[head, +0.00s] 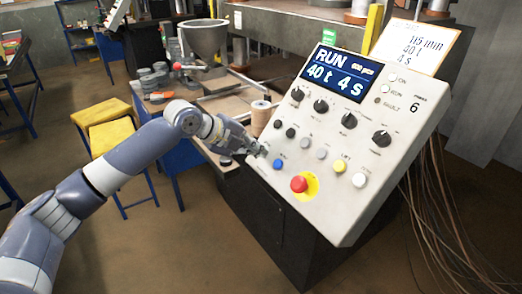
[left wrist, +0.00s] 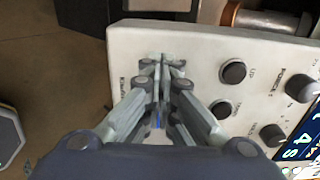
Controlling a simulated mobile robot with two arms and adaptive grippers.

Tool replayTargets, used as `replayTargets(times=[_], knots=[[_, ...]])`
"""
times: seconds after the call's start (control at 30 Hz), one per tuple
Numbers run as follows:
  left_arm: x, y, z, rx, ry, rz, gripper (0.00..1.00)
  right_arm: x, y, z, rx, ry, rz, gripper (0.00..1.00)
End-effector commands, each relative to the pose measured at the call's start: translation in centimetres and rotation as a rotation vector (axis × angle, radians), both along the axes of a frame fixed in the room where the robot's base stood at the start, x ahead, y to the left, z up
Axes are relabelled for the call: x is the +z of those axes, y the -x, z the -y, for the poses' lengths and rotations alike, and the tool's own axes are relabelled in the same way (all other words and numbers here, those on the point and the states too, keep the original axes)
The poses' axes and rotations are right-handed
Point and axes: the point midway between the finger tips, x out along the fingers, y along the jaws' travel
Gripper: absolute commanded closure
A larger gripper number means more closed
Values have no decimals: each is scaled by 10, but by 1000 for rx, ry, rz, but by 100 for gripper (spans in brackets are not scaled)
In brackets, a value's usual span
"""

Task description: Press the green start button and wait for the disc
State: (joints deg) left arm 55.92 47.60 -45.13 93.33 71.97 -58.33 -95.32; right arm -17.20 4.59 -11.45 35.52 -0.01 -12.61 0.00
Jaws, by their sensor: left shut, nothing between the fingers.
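The light grey control panel (head: 340,215) stands tilted on a dark cabinet, and its display (head: 338,77) reads RUN, 40 t, 4 s. My left gripper (head: 262,150) is shut and empty, its fingertips at the panel's left edge, beside the blue button (head: 278,163). In the left wrist view the closed fingertips (left wrist: 162,62) are against or just above the panel face (left wrist: 200,50); I cannot tell which. No green button shows; the gripper covers that part of the panel. No finished disc can be made out. My right gripper is out of view.
A red stop button (head: 299,184) on a yellow plate sits low on the panel, near the yellow button (head: 339,166). A cardboard-coloured spool (head: 261,115) and a metal hopper (head: 205,40) stand behind my gripper. Yellow stools (head: 110,137) are at left. Cables hang at right.

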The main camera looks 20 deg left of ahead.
Motion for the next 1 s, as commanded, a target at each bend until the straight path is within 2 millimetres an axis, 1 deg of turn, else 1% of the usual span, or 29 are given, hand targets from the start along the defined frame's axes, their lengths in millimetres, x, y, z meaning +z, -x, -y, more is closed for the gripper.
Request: replayTargets(times=[0.7, 1.0], knots=[[36, 33, -26, 1, -1, -2, 100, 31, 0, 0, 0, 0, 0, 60], [49, 46, -36, 0, 0, -2, 100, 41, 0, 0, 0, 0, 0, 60]])
